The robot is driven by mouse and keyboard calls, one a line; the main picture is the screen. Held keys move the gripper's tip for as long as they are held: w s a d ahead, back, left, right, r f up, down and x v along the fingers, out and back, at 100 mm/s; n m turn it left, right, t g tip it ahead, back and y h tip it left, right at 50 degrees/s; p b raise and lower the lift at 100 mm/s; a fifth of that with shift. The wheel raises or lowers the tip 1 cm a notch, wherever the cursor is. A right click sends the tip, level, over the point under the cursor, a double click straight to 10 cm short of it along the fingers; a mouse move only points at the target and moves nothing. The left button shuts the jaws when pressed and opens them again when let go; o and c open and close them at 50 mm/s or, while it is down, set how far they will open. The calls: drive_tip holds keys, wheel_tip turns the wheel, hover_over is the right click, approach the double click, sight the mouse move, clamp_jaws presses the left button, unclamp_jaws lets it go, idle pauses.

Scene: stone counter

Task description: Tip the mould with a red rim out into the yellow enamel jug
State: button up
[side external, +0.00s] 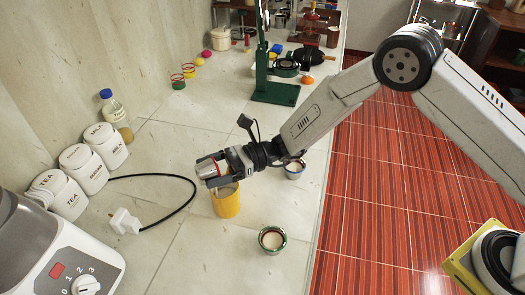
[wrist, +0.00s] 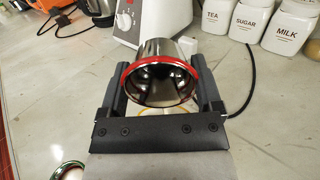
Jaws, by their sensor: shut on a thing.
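My gripper (side external: 212,172) is shut on the metal mould with a red rim (side external: 206,166) and holds it tilted, just above the yellow enamel jug (side external: 227,203). In the wrist view the mould (wrist: 160,78) sits between both fingers, its open mouth turned toward the camera. Its inside looks dark and shiny, and I make out no contents. The jug stands upright on the counter. The gripper and mould partly cover its mouth, so I cannot tell what is inside. In the wrist view only a bit of yellow shows below the mould.
A green-rimmed mould (side external: 272,240) stands in front right of the jug, and a blue-rimmed one (side external: 294,171) behind right. A white plug (side external: 125,221) with black cable lies left. White canisters (side external: 83,168) and a bottle (side external: 115,117) line the wall. A green stand (side external: 275,92) is behind.

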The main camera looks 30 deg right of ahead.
drive_tip(key=shift+d+r+y, duration=0.15)
drive_tip(key=shift+r+y, duration=0.4)
drive_tip(key=shift+y, duration=0.05)
idle(0.3)
drive_tip(key=shift+d+y, duration=0.25)
drive_tip(key=shift+y, duration=0.65)
idle(0.5)
drive_tip(key=shift+d+r+y+p, duration=0.25)
drive_tip(key=shift+r+y, duration=0.5)
drive_tip(key=shift+y, duration=0.1)
drive_tip(key=shift+d+r+y+p, duration=0.2)
drive_tip(key=shift+r+y+p, duration=0.05)
drive_tip(key=shift+r+y, duration=0.55)
idle(1.0)
drive_tip(key=shift+f, duration=0.15)
drive_tip(key=f+h, duration=0.2)
drive_tip(key=h, duration=0.1)
drive_tip(key=shift+a+f, duration=0.2)
drive_tip(key=shift+a, duration=0.2)
drive_tip(key=shift+a+f+h, duration=0.15)
drive_tip(key=shift+a+h, duration=0.1)
drive_tip(key=shift+h, duration=0.6)
